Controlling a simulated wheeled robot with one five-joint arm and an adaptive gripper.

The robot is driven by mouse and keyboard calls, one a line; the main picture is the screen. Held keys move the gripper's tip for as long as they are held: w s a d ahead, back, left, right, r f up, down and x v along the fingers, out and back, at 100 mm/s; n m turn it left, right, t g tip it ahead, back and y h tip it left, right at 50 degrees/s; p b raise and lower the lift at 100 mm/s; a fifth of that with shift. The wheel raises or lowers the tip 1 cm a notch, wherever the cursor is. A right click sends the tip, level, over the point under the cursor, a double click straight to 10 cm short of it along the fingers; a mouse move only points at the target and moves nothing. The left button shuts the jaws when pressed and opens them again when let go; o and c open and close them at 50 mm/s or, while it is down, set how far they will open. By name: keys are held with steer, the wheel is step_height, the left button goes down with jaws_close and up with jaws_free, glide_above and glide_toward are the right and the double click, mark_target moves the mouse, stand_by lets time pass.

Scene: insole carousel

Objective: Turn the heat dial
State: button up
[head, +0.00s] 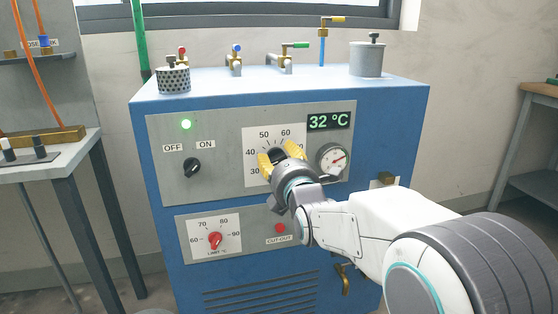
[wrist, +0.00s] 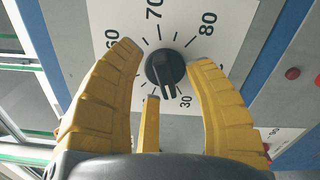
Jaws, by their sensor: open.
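The heat dial is a black knob (wrist: 165,67) on a white scale plate (head: 262,134) on the blue machine's front. In the wrist view its white pointer mark faces down the picture, close to the 30 mark; 60, 70 and 80 also show. My gripper (head: 278,156) is in front of the dial and hides much of it in the head view. In the wrist view my gripper (wrist: 164,60) is open, its yellow fingers to the left and right of the knob with gaps, and a third finger just below it. The display (head: 329,121) reads 32 °C.
A round gauge (head: 333,160) sits close right of my gripper. An OFF/ON switch (head: 192,167) with a lit green lamp (head: 186,124) is at left. A red limit dial (head: 215,240) and red cut-out button (head: 280,228) are below.

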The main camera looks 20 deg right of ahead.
steer(key=shift+c, duration=0.2)
jaws_close()
stand_by(0.3)
steer(key=m, duration=0.5)
steer(key=shift+d+m, duration=0.15)
steer(key=shift+m, duration=0.15)
steer(key=shift+f+m, duration=0.2)
steer(key=shift+m, duration=5.1)
steer(key=shift+f+m, duration=0.15)
steer(key=shift+m, duration=5.15)
